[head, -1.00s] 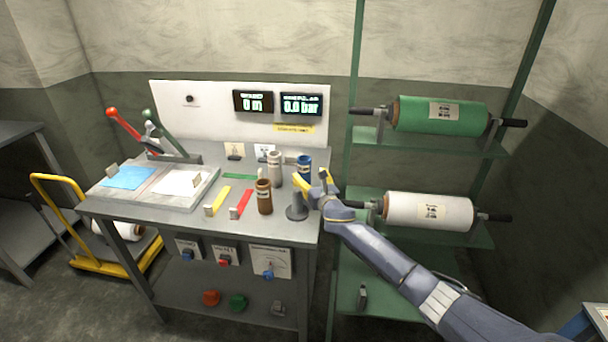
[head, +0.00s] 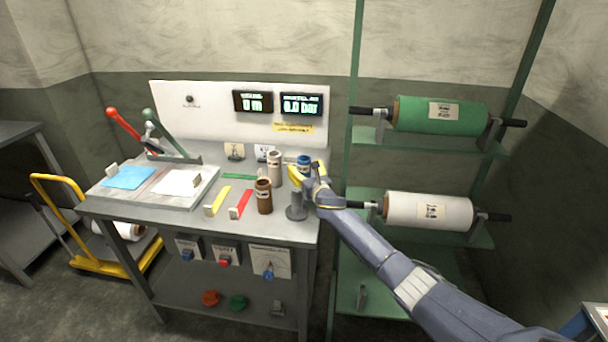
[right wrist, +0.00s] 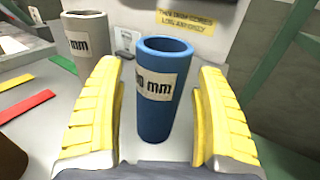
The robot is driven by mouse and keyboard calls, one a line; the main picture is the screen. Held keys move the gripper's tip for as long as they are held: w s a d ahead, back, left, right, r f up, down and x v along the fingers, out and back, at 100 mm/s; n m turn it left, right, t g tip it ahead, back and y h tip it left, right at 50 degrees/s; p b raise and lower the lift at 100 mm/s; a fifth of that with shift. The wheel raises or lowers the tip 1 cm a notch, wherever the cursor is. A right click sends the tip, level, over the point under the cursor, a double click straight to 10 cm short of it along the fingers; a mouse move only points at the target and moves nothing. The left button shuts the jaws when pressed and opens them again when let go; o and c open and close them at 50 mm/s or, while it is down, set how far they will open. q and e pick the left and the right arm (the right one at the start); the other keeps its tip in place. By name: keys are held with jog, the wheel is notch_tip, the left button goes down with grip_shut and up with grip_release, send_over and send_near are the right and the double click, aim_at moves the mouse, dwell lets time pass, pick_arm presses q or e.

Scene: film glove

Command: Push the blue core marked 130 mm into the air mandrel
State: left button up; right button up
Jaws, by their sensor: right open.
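The blue core (head: 304,161) stands upright at the bench's right rear. In the right wrist view the blue core (right wrist: 164,95) is a hollow tube with a white label; only "mm" and part of a digit read. My right gripper (head: 308,175) is open, with its yellow fingers (right wrist: 160,110) on either side of the core and a gap to each. The grey air mandrel (head: 297,204) appears to be the upright post on a round base at the bench's front right, beside my right gripper. My left gripper is not in view.
A grey core (head: 274,167) and a brown core (head: 264,197) stand left of the mandrel. Yellow (head: 217,201) and red (head: 240,204) strips lie further left. A green rack (head: 358,150) with film rolls stands right of the bench.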

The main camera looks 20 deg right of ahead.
jog(key=c, duration=1.3)
jog(key=shift+r, duration=0.1)
